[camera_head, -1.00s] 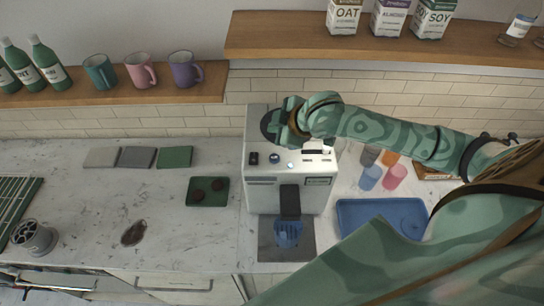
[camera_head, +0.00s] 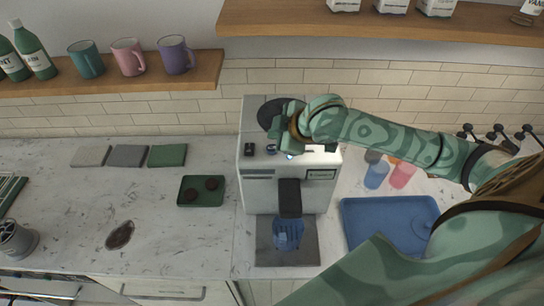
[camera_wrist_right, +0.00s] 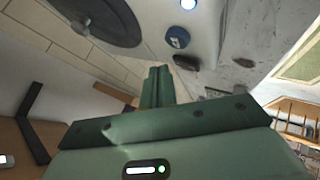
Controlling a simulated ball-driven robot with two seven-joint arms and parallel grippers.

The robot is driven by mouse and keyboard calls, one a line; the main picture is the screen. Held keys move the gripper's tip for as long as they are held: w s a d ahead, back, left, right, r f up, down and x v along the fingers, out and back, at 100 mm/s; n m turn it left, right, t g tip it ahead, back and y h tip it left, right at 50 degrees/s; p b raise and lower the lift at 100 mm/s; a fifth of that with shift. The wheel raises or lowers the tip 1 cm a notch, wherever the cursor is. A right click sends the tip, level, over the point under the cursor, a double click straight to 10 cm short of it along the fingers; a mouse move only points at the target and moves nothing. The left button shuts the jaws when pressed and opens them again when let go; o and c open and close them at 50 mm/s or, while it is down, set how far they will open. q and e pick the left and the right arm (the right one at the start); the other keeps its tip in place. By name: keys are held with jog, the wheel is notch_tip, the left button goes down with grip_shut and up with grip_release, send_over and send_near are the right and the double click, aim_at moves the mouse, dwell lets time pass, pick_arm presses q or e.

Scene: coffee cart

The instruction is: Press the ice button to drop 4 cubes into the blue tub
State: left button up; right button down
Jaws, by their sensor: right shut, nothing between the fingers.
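The white machine (camera_head: 258,185) stands on the counter with buttons along its top front edge. A blue button (camera_head: 271,149) with a pale mark lies between a dark button (camera_head: 249,149) and a small lit one (camera_head: 290,156). The blue button (camera_wrist_right: 177,37) also shows in the right wrist view. The blue tub (camera_head: 288,236) stands under the black spout; whether it holds cubes is too small to tell. My right gripper (camera_head: 278,147) is at the top front of the machine, close to the blue button. Its fingers (camera_wrist_right: 157,72) are shut and empty, pointing toward the buttons; contact is not visible. My left gripper is out of view.
A blue tray (camera_head: 360,215) and coloured cups (camera_head: 376,174) are right of the machine, near my right arm. A green tray (camera_head: 190,192) with dark discs lies left. Shelves with mugs and cartons hang behind. The left counter is mostly clear.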

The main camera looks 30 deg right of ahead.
aim_at(269, 145)
jog(key=shift+f, duration=0.95)
dwell(1.0)
jog(key=shift+f, duration=0.15)
jog(key=shift+f, duration=0.25)
jog(key=shift+f, duration=0.55)
dwell(0.8)
jog(key=shift+r, duration=0.15)
jog(key=shift+r+p, duration=0.85)
jog(key=shift+p, duration=0.6)
